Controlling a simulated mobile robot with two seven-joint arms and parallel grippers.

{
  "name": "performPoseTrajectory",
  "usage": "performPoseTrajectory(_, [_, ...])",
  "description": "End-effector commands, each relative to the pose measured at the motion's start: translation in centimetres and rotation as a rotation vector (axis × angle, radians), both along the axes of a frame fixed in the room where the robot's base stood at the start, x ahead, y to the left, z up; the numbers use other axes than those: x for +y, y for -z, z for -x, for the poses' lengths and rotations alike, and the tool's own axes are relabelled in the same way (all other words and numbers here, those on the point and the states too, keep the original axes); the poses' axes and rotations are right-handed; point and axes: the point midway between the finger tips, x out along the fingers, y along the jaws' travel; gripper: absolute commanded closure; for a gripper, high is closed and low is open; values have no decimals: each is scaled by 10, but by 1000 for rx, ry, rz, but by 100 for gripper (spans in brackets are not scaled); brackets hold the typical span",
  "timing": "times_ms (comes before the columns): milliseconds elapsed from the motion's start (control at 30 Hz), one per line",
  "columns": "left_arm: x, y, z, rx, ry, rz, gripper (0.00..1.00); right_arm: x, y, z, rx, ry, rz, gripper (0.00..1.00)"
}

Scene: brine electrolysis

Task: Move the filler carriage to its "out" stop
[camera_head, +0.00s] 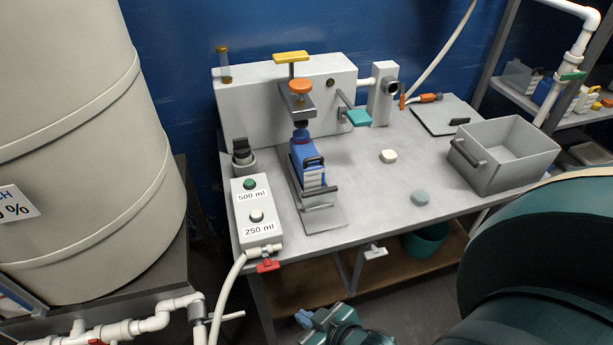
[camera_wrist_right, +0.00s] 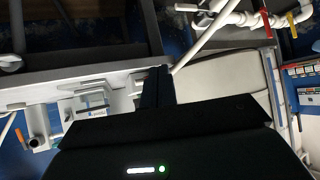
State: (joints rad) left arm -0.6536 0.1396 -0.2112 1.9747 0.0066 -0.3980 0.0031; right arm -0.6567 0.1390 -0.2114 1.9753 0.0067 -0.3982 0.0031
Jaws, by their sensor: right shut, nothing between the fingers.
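The filler carriage (camera_head: 322,217) is a flat grey plate on the bench under the filler head (camera_head: 297,103). It carries a blue bottle (camera_head: 302,151) with a white label, upright below the nozzle, and a dark handle bar (camera_head: 319,191) crosses in front of the bottle. My right gripper (camera_head: 306,318) is low at the bottom of the head view, in front of the bench and well apart from the carriage. It is shut and empty. In the right wrist view its dark fingers (camera_wrist_right: 157,88) show from behind. My left gripper is not in view.
A button box (camera_head: 256,215) marked 500 ml and 250 ml stands left of the carriage, with a red valve (camera_head: 268,266) below. A grey crate (camera_head: 505,157) stands at the right. A white cap-like piece (camera_head: 388,156) and a grey-blue one (camera_head: 420,196) lie between on bare bench.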

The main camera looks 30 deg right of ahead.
Motion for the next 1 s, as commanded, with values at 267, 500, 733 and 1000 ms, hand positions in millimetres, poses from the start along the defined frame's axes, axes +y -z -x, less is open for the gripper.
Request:
performPoseTrajectory(267, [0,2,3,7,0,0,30,0,0,0,0,1,1,99])
performPoseTrajectory(500, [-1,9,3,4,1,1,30,7,0,-36,-47,-186,137,80])
performPoseTrajectory(733, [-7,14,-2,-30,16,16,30,10,-12,-120,-166,-754,622,61])
performPoseTrajectory(1000, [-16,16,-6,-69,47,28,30,-47,-46,-188,-208,-1375,1215,39])
